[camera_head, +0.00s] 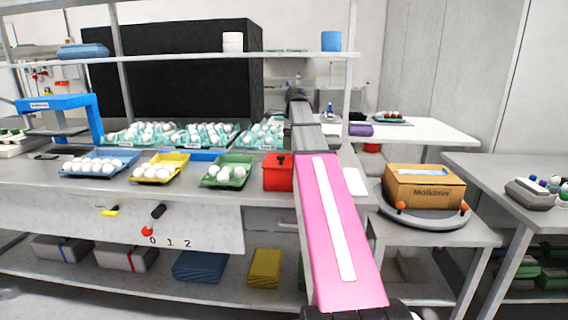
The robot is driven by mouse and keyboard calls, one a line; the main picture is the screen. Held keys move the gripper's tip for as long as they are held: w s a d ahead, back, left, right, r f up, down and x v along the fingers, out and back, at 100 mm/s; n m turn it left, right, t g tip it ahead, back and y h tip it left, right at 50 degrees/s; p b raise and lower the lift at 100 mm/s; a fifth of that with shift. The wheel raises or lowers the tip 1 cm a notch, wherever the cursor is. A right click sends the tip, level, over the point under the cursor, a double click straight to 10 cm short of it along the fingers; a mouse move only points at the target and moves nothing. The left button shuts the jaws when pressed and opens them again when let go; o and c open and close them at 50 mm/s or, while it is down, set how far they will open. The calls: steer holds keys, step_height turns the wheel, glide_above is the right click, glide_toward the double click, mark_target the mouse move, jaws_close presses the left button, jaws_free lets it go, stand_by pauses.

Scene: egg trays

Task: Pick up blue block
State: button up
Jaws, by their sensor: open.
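Several blue things are in view, and I cannot tell for certain which is the blue block. A small upright blue block-like piece (331,41) stands on the right end of the upper shelf, clear of other things. A dark blue box (198,266) lies on the lower shelf under the bench. A flat blue piece (203,156) lies on the bench behind the egg trays, partly hidden. My pink and grey arm reaches up from the bottom right past the bench. Its visible far end is a dark joint below the upper shelf; no gripper fingers show.
Blue, yellow and green egg trays (225,183) line the bench's front, with teal trays behind. A red box (278,177) stands left of my arm. A cardboard box (425,187) sits on a round stand to the right. The upper shelf's edge (200,58) crosses above the bench.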

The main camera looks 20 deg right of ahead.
steer(key=f, duration=0.3)
steer(key=a+f, duration=0.1)
steer(key=f, duration=0.5)
steer(key=shift+w+a+f, duration=0.1)
steer(key=shift+w+a, duration=0.1)
steer(key=shift+w, duration=0.05)
steer(key=shift+c, duration=0.3)
steer(key=c, duration=1)
